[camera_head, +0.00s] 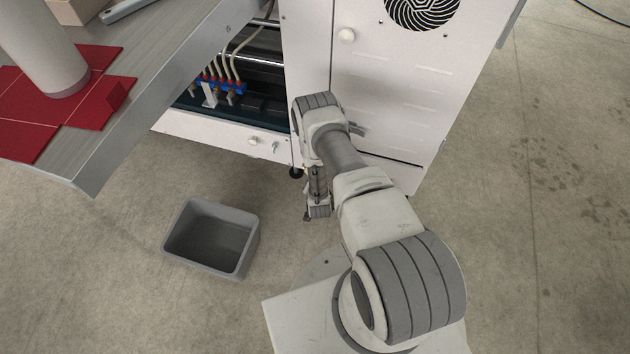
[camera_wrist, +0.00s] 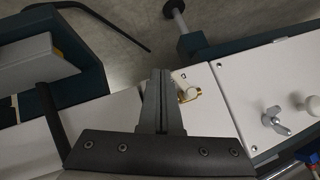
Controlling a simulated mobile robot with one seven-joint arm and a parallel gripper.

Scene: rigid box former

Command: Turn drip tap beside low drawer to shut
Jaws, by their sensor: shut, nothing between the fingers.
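A small brass fitting (camera_wrist: 188,93), which looks like the drip tap, sits on a white panel in the wrist view. My gripper (camera_wrist: 161,75) is shut and empty, its dark fingers just left of the brass fitting. Whether they touch it I cannot tell. In the head view my gripper (camera_head: 318,209) hangs low in front of the white machine, near its bottom edge. I cannot tell which panel is the low drawer, nor how far the tap is turned.
The white machine (camera_head: 400,95) fills the back. A silver wing fastener (camera_wrist: 276,125) and a white knob (camera_wrist: 312,104) stand right of the tap. A grey bin (camera_head: 247,252) is on the floor at left, below a table (camera_head: 170,85). Floor at right is clear.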

